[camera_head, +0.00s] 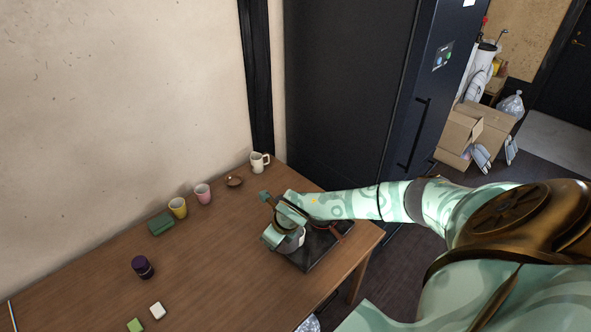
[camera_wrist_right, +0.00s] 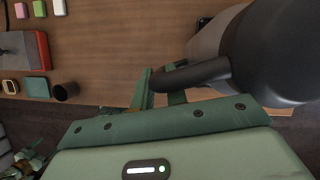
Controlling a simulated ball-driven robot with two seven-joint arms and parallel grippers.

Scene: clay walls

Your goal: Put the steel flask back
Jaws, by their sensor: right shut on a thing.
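My right gripper (camera_head: 276,222) reaches over the right end of the wooden table. In the right wrist view its fingers (camera_wrist_right: 159,92) are closed around the dark handle of a large rounded vessel (camera_wrist_right: 275,50), which I take to be the steel flask. Its dark body and a paler grey part fill the upper right there. In the head view only a pale grey bit of the flask (camera_head: 293,244) shows below the gripper, above or on a dark flat tray (camera_head: 318,256). I cannot tell whether it touches the tray. My left gripper is not in view.
On the table (camera_head: 210,262) stand a cream mug (camera_head: 260,161), a brown dish (camera_head: 234,181), pink (camera_head: 202,194) and yellow (camera_head: 178,207) cups, a green box (camera_head: 161,224), a dark purple jar (camera_head: 142,267) and small white (camera_head: 157,310) and green (camera_head: 135,325) blocks. A dark cabinet (camera_head: 345,85) stands behind.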

